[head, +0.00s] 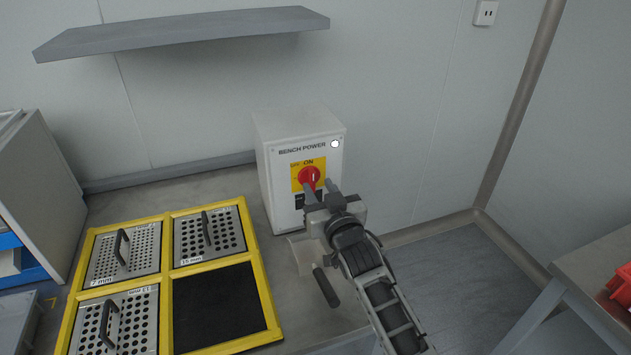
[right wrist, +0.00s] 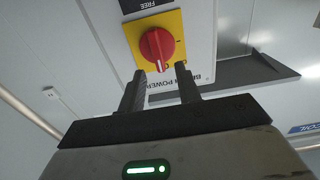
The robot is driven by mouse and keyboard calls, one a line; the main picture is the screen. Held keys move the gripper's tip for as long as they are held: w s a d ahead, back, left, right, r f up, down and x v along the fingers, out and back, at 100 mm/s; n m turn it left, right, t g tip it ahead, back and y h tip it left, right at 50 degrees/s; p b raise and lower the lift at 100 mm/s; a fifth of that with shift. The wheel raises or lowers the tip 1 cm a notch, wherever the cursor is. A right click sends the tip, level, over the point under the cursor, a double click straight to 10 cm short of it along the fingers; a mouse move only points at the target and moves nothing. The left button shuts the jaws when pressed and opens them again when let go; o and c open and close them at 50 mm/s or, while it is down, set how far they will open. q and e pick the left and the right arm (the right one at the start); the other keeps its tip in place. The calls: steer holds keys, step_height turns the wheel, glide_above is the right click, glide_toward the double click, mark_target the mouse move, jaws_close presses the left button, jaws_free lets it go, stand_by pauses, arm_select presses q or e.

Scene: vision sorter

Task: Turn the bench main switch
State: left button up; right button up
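The bench power box (head: 291,146) stands on the bench against the wall. Its red rotary knob (head: 308,177) sits on a yellow plate (head: 296,172), below the word ON. In the right wrist view the knob (right wrist: 157,46) shows a white mark on the side toward the upside-down BENCH POWER lettering. My right gripper (head: 318,184) is in front of the knob; its fingers are apart with nothing between them. In the right wrist view the fingertips (right wrist: 160,70) lie just short of the knob; contact cannot be told. My left gripper is not in view.
A yellow-framed rack (head: 167,243) with perforated, handled plates and one dark bay lies left of my right arm. A grey shelf (head: 185,30) hangs above. A pale piece with a dark rod (head: 326,287) lies beside my arm. A grey cabinet (head: 40,195) stands left.

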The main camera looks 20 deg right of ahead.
mark_target(313, 178)
steer(key=shift+w, duration=1.7)
jaws_close()
